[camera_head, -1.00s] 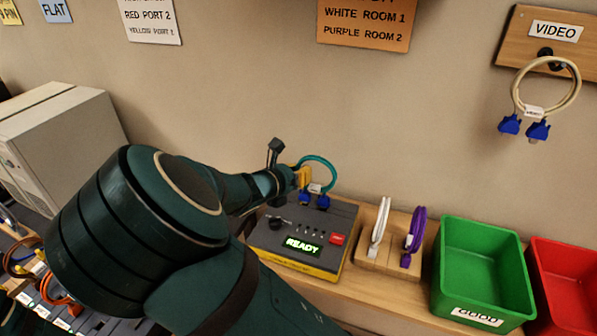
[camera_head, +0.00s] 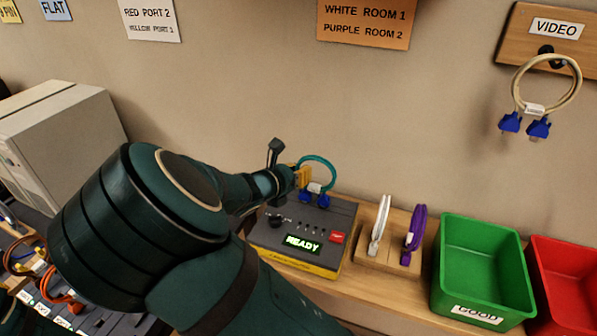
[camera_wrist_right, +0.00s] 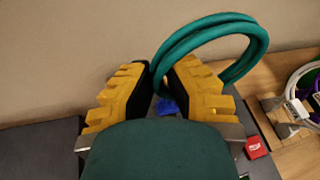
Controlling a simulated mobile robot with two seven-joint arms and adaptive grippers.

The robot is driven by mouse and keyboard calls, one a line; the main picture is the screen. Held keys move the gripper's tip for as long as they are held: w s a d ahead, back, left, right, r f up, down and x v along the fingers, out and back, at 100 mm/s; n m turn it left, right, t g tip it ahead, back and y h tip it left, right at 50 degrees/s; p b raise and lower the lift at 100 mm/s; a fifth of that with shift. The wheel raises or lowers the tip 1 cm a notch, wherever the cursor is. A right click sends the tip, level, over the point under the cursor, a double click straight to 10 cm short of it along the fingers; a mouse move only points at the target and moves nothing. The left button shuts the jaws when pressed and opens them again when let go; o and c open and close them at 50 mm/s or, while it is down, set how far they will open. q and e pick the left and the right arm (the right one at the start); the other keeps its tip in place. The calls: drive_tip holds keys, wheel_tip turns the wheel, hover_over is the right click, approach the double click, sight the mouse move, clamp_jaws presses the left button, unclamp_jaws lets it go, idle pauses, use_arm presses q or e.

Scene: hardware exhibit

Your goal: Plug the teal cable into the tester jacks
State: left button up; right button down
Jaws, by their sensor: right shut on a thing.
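The teal cable (camera_head: 318,159) is a loop with two blue plugs pointing down. The plugs (camera_head: 314,199) are at the back part of the tester (camera_head: 337,221); I cannot tell whether they are seated in its jacks. The tester is a dark box with a yellow lower edge and a lit READY display. My right gripper (camera_head: 302,177) is shut on the teal cable, above the tester's back left. In the right wrist view the loop (camera_wrist_right: 215,30) rises beyond the yellow fingers (camera_wrist_right: 158,92), with some blue plug between them. My left gripper is not in view.
A wooden stand (camera_head: 388,259) with white and purple cables is right of the tester. A green bin (camera_head: 484,262) and a red bin (camera_head: 570,285) stand farther right. A beige cable (camera_head: 519,90) hangs under VIDEO. A beige case (camera_head: 62,135) is at left.

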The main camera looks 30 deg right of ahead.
drive_tip(key=shift+f, duration=0.2)
idle(0.5)
drive_tip(key=shift+c, duration=1.3)
unclamp_jaws()
drive_tip(key=shift+a, duration=0.1)
drive_tip(key=shift+s+a+r+p, duration=0.25)
drive_tip(key=shift+a+p, duration=0.1)
drive_tip(key=shift+p, duration=0.15)
drive_tip(key=p+v, duration=0.4)
drive_tip(key=v, duration=0.2)
drive_tip(key=shift+a+p, duration=0.25)
drive_tip(key=shift+p, duration=0.1)
drive_tip(key=shift+s, duration=0.1)
